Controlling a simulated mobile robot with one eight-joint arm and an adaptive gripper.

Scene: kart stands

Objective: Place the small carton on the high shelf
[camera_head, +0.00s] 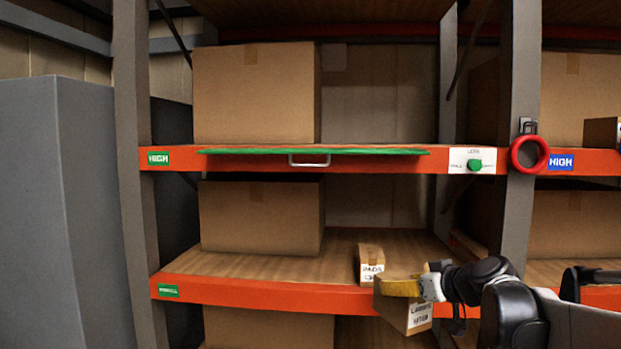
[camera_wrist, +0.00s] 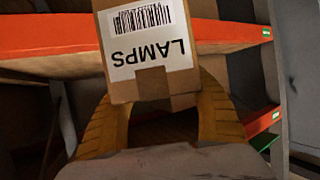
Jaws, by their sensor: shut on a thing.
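A small brown carton (camera_head: 391,306) with a white label is in my gripper (camera_head: 408,287), held tilted in front of the middle shelf's orange edge. In the wrist view the carton (camera_wrist: 150,88) shows an upside-down "LAMPS" label with a barcode, with yellow fingers on both sides of it. The high shelf (camera_head: 375,164) has an orange beam with a green "HIGH" sign (camera_head: 158,158) and stands well above my gripper. A green strip (camera_head: 310,151) with a metal handle (camera_head: 308,161) runs along its front edge. A big carton (camera_head: 255,92) stands at its left; the right side looks open behind the strip.
A second small carton labelled "PADS" (camera_head: 371,262) and a big carton (camera_head: 262,217) stand on the middle shelf. A white panel with a green knob (camera_head: 474,165) is on the high beam. A red ring (camera_head: 529,152) hangs on the right upright. The right bay has a blue "HIGH" sign (camera_head: 560,162).

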